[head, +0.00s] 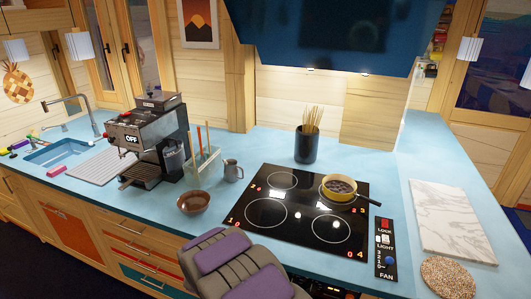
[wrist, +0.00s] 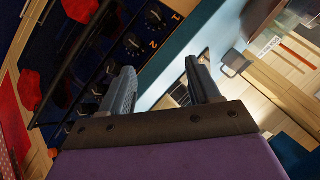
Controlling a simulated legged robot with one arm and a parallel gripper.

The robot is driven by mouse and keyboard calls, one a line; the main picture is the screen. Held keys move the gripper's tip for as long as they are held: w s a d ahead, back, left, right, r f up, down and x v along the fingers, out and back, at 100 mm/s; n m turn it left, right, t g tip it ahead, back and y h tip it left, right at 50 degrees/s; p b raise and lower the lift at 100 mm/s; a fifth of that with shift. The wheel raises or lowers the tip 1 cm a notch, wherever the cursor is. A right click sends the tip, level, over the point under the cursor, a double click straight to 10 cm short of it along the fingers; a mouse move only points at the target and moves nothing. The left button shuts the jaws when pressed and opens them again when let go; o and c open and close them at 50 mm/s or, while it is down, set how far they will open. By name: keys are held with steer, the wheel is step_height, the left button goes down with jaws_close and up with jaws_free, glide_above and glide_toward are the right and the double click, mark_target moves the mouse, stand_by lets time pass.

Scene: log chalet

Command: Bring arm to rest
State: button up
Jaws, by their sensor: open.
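My gripper (wrist: 165,70) shows in the wrist view with its two grey fingers spread apart and nothing between them. Its fingers are in front of the stove's knob panel (wrist: 133,42) and the blue counter edge (wrist: 185,45); I cannot tell the distance. In the head view, my folded purple and grey arm (head: 235,262) is low in the middle, in front of the counter. The gripper's fingers are not visible there.
The blue counter (head: 290,150) carries a coffee machine (head: 150,135), a brown bowl (head: 193,203), a black cooktop (head: 300,212) with a yellow pan (head: 339,194), and a marble board (head: 450,220). A dark hood (head: 320,40) hangs above.

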steer(key=s+d+r+n+g+y, duration=0.1)
steer(key=s+d+r+n+g, duration=0.2)
steer(key=s+d+r, duration=0.4)
steer(key=s+d+r+n+g+y, duration=0.1)
steer(key=s+d+r+n+g, duration=0.1)
steer(key=s+d+r, duration=0.5)
steer(key=s+d+r+n+g+h, duration=0.1)
steer(key=s+d, duration=0.4)
steer(key=s, duration=0.5)
steer(key=s+d+r+n+g, duration=0.2)
steer(key=s+d+r, duration=0.3)
steer(key=s, duration=0.4)
steer(key=s+d+r+n+g+h, duration=0.1)
steer(key=s+d+r+g, duration=0.2)
steer(key=s, duration=0.7)
steer(key=d, duration=0.2)
steer(key=shift+s+d+n+h, duration=0.3)
steer(key=shift+s+d+n, duration=0.05)
steer(key=shift+n, duration=0.05)
